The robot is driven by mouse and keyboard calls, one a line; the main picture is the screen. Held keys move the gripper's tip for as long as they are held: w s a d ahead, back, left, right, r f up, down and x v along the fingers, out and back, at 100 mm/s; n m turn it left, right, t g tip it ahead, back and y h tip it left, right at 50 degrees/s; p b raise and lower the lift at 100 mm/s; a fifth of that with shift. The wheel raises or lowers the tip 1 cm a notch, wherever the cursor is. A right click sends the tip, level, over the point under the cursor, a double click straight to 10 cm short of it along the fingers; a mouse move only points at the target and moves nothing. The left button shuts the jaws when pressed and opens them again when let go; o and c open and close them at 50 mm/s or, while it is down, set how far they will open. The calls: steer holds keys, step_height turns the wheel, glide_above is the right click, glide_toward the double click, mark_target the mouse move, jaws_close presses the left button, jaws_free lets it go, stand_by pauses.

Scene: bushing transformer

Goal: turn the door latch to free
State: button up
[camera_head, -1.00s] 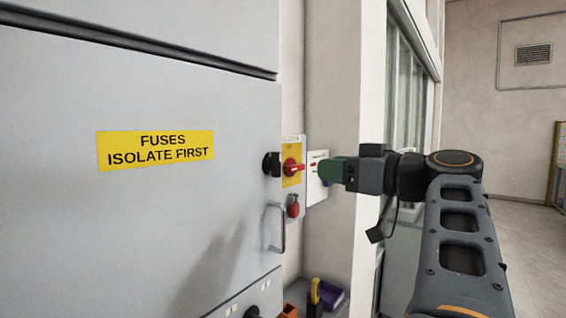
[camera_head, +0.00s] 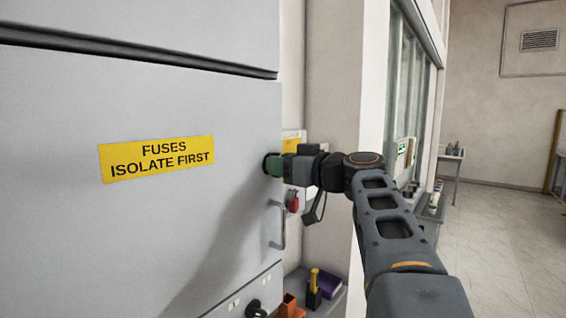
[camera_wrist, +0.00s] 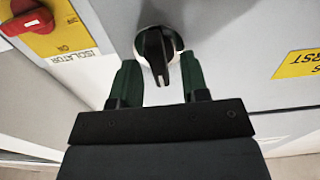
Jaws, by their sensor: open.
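The door latch is a black knob with a raised grip bar and a pale ring; it shows in the wrist view (camera_wrist: 159,50) on the grey cabinet door (camera_head: 150,230). My gripper (camera_wrist: 158,80) is open, with its two green fingers on either side of the lower part of the knob. I cannot tell whether the fingers touch it. In the head view my gripper (camera_head: 272,164) is at the right edge of the door and hides most of the knob.
A red isolator switch on a yellow plate (camera_wrist: 35,20) sits left of the knob in the wrist view. Below my gripper in the head view are a door handle (camera_head: 279,226), a red padlock (camera_head: 293,201) and a shelf with a purple box (camera_head: 327,284). A yellow fuse label (camera_head: 157,159) is on the door.

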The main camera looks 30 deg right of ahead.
jaws_close()
stand_by(0.3)
steer(key=shift+f+m+b, duration=0.1)
steer(key=shift+m+b, duration=0.2)
steer(key=m+b, duration=0.1)
steer(key=m, duration=0.2)
steer(key=shift+d+f+b, duration=0.1)
steer(key=shift+b, duration=0.25)
steer(key=m+b, duration=0.1)
steer(key=m, duration=0.4)
steer(key=shift+d, duration=0.1)
steer(key=m, duration=0.5)
steer(key=shift+w, duration=0.1)
steer(key=shift+f+m, duration=0.1)
steer(key=shift+m, duration=2.1)
